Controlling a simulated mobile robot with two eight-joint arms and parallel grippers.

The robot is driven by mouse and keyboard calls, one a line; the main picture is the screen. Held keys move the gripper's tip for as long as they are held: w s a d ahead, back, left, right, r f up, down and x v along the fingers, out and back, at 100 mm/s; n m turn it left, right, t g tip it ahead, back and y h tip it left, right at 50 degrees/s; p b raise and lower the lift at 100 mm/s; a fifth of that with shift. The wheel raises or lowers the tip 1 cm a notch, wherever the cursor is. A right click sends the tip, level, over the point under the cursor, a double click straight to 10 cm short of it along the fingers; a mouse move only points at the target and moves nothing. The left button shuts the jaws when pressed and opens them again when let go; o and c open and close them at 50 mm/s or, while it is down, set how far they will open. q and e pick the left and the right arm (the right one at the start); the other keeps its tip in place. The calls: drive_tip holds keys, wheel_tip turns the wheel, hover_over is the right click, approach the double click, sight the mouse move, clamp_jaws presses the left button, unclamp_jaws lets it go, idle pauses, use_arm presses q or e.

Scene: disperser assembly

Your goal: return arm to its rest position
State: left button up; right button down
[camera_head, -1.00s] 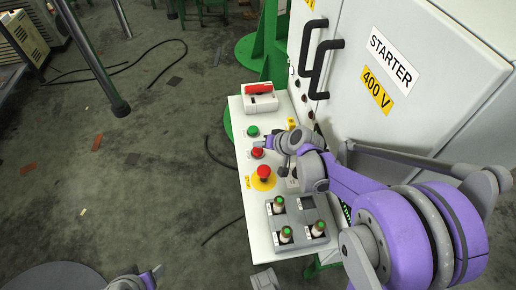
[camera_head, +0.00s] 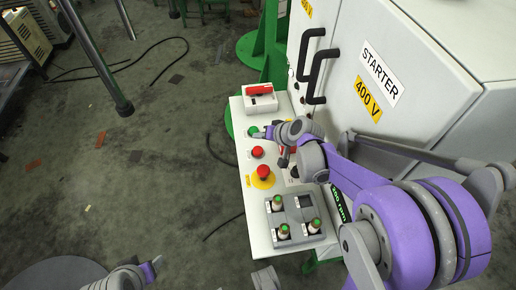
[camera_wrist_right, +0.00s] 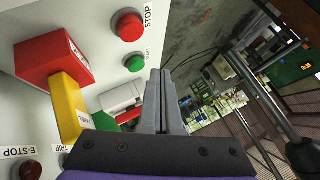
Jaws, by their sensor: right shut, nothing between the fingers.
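My right gripper (camera_head: 262,134) is over the white control panel (camera_head: 240,165), by the green button (camera_head: 253,131) in the head view. In the right wrist view its two fingers (camera_wrist_right: 166,100) are pressed together with nothing between them. The wrist view also shows the red STOP button (camera_wrist_right: 130,27) and the green START button (camera_wrist_right: 134,63) beyond the fingers. My left gripper (camera_head: 152,270) shows at the bottom left of the head view, far from the panel; its finger opening is not clear.
The STARTER cabinet (camera_head: 400,50) stands right of the panel, with black handles (camera_head: 316,65). On the panel are a red-topped emergency stop (camera_head: 263,172), a white box with a red switch (camera_head: 259,98) and a grey tray (camera_head: 303,202) holding several green-topped parts. Floor at left is mostly open.

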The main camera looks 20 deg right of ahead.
drive_tip(key=shift+r, duration=0.1)
idle(0.5)
use_arm(q)
wheel_tip(320, 180, up, 11)
drive_tip(key=w+p, duration=0.2)
drive_tip(key=p, duration=0.7)
drive_tip(key=shift+t+p, duration=0.3)
drive_tip(key=shift+p, duration=0.05)
drive_tip(key=shift+f, duration=0.1)
drive_tip(key=shift+c, duration=1)
drive_tip(key=shift+d, duration=0.15)
use_arm(e)
drive_tip(key=s+a+r+n+g+h, duration=0.1)
drive_tip(key=s+r, duration=0.4)
drive_tip(key=s, duration=0.6)
drive_tip(key=s+a+r+n+g+h, duration=0.2)
drive_tip(key=s+r, duration=0.4)
drive_tip(key=s, duration=0.6)
drive_tip(key=a+n, duration=0.1)
drive_tip(key=a, duration=0.1)
drive_tip(key=shift+a+n, duration=0.3)
drive_tip(key=shift+a, duration=0.1)
